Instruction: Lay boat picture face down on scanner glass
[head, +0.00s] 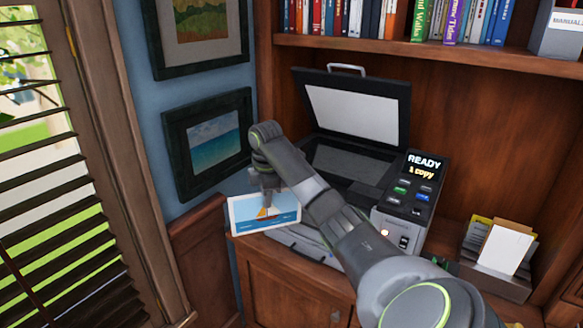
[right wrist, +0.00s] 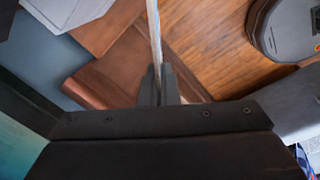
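The boat picture (head: 250,218), a white-bordered card with an orange sailboat on blue water, is upright with its printed side toward the head camera. My right gripper (head: 268,192) is shut on its top edge, left of the scanner. In the right wrist view, the picture (right wrist: 154,30) shows edge-on as a thin pale strip between the fingers (right wrist: 158,88). The scanner's lid (head: 355,115) stands open with its white underside showing. The dark scanner glass (head: 340,163) is bare where visible; my right arm hides part of it. My left gripper is not in view.
The scanner's panel (head: 411,188) reads "READY 1 copy". A holder with papers (head: 497,255) stands to the right. A shelf of books (head: 400,45) is above. Two framed pictures hang on the blue wall, the lower one (head: 208,143) close to my right gripper. Window blinds (head: 50,190) are at left.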

